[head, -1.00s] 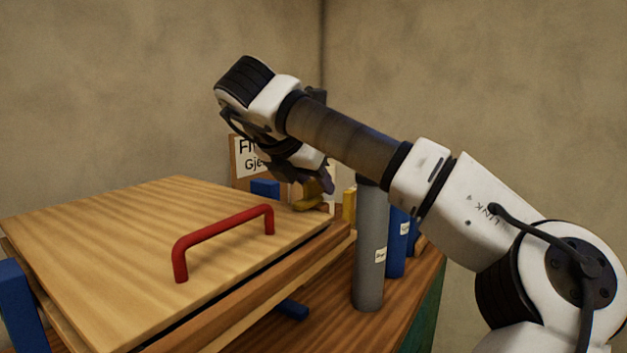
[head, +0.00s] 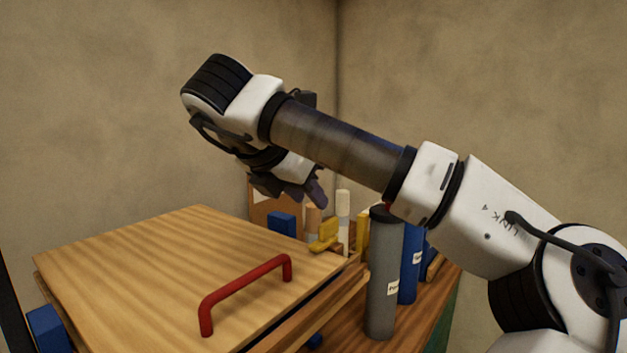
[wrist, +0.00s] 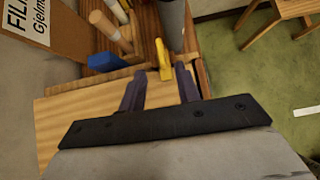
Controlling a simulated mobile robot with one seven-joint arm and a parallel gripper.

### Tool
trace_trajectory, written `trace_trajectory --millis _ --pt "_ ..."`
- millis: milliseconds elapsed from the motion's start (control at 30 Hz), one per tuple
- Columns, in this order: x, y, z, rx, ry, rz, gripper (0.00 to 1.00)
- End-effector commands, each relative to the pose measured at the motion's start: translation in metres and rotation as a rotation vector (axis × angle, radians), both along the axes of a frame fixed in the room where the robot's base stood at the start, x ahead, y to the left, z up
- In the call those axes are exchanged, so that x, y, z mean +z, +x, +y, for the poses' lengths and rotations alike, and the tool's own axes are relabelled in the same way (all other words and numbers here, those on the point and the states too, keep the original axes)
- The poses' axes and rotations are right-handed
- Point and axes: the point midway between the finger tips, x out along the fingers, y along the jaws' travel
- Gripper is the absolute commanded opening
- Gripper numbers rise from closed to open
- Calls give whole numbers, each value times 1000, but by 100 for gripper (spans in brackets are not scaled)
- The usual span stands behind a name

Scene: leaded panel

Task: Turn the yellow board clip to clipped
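The yellow board clip (head: 325,236) sits at the far right corner of the wooden board (head: 150,262). In the wrist view the clip (wrist: 163,58) appears as a narrow yellow bar beyond the board's edge, lined up between my fingertips. I cannot tell from its pose whether it is clipped. My gripper (head: 316,200) is above the clip with a visible gap in the head view. In the wrist view its two dark fingers (wrist: 159,72) stand apart with nothing held between them.
A red handle (head: 245,290) rises from the board. A grey cylinder (head: 384,285) and a blue one (head: 411,275) stand to the right. A blue block (head: 281,223), pale cylinders (head: 343,212) and another yellow piece (head: 362,232) are close behind the clip. A lettered sign (wrist: 45,28) stands beyond.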

Motion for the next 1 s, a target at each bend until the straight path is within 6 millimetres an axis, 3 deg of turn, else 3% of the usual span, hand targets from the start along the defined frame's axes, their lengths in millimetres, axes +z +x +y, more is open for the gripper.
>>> trace_trajectory --millis 33,300,1000 --pt "12 -3 2 1 -1 1 33" --pt "26 -17 12 1 -1 1 33" --pt "27 -23 15 0 0 0 33"
